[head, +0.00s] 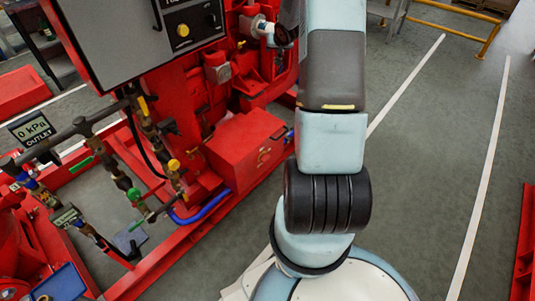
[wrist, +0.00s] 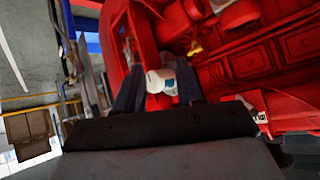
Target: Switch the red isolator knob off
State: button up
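I cannot clearly make out a red isolator knob in either view. The grey control panel (head: 135,45) at the upper left of the head view carries a round yellow fitting (head: 183,30) and a black fitting (head: 211,19); no red handle can be told on them. My gripper shows in the wrist view (wrist: 158,68), its two dark fingers spread apart. A white cylinder with a blue mark (wrist: 162,80) appears between them, seemingly beyond the fingertips; I see no grip on it. In the head view my gripper is mostly hidden by my arm near the top edge.
The red pumpset frame (head: 185,235) fills the left, with pipes, valves and a red box (head: 245,145). An outlet gauge (head: 33,130) reads 0 kPa. Clear grey floor with white lines (head: 430,160) lies to the right; a yellow rail (head: 460,28) stands behind.

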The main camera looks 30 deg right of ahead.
jog(key=d+f+m+t+y, duration=0.1)
jog(key=d+f, duration=0.2)
jog(key=f, duration=0.5)
jog(key=d+f+y, duration=0.1)
jog(key=d+f, duration=0.1)
jog(key=f, duration=0.6)
jog(key=m+t+y, duration=0.6)
jog(key=m, duration=0.2)
send_near(265, 158)
jog(key=x, duration=0.8)
jog(key=shift+w+f, duration=0.25)
jog(key=shift+f, duration=0.1)
jog(key=shift+d, duration=0.1)
jog(key=shift+c, duration=0.4)
grip_shut()
